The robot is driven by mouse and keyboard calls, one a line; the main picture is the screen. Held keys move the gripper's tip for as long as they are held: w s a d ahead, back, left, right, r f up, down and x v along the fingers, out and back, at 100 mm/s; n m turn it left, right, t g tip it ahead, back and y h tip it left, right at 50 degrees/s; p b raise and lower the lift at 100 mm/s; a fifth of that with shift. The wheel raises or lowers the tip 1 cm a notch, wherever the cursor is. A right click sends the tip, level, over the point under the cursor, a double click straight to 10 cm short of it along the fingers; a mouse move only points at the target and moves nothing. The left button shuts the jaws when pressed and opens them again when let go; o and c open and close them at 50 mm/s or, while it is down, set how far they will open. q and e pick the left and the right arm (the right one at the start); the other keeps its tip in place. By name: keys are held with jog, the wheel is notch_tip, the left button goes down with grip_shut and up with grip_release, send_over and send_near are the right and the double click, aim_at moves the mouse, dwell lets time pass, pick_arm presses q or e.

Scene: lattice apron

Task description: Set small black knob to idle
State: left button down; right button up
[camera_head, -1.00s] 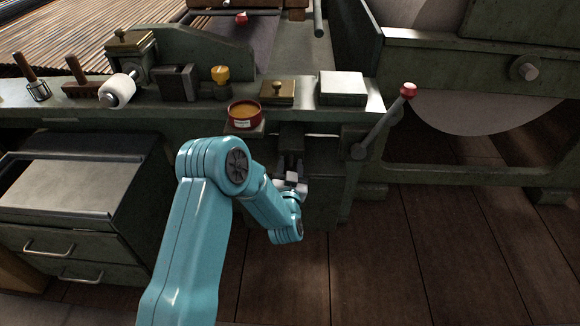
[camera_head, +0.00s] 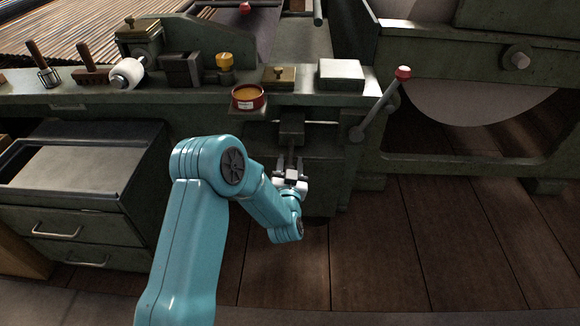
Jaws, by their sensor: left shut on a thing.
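My left gripper (camera_head: 290,166) reaches in from the left on its blue arm, in front of the green machine's front face, below the bench top. Its pale fingers point away from me and are shut on a small dark part, which looks like the small black knob. The fingers hide most of that part, and I cannot read its setting or any marks around it. A dark block (camera_head: 291,127) juts from the machine front just above the fingertips. My right gripper is not in view.
On the bench top (camera_head: 190,94) stand a red round tin (camera_head: 248,97), a brass-topped block (camera_head: 279,78), a pale box (camera_head: 340,75) and a white roller (camera_head: 127,74). A red-tipped lever (camera_head: 383,103) rises to the right of the gripper. A drawer cabinet (camera_head: 60,215) stands left; wooden floor lies open below right.

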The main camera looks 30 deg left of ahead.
pick_arm(q)
jog(key=shift+s+d+f, duration=0.1)
jog(key=shift+s+d, duration=0.05)
jog(key=shift+s, duration=0.1)
jog(key=c, duration=0.6)
grip_release()
jog(key=shift+w, duration=0.1)
jog(key=v, duration=1.6)
jog(key=shift+p, duration=0.3)
